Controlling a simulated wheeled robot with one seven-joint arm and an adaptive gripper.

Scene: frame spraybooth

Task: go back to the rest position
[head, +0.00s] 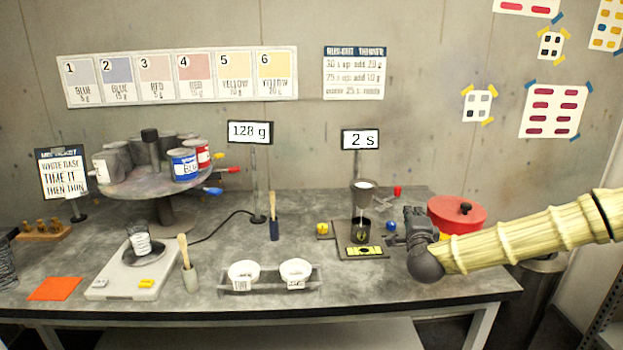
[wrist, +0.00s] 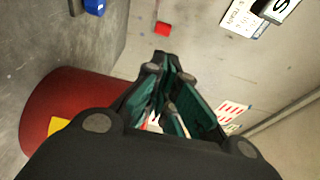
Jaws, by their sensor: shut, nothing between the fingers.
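My gripper (head: 398,240) is at the right side of the bench in the head view, at the end of my yellow-sleeved arm. It is in front of the wall, left of the red lidded pot (head: 456,214), which it partly overlaps. In the wrist view the dark and green fingers (wrist: 166,75) come together with nothing between them. The red pot also shows at the lower left there (wrist: 75,115).
Left of my gripper, a funnel stand (head: 362,190) holds a funnel over a dark cup (head: 360,230). A blue knob (head: 391,226) and red block (head: 397,191) are close by. Two white cups (head: 243,273) stand in a front rack. A paint carousel (head: 150,182) and scale (head: 120,278) are left.

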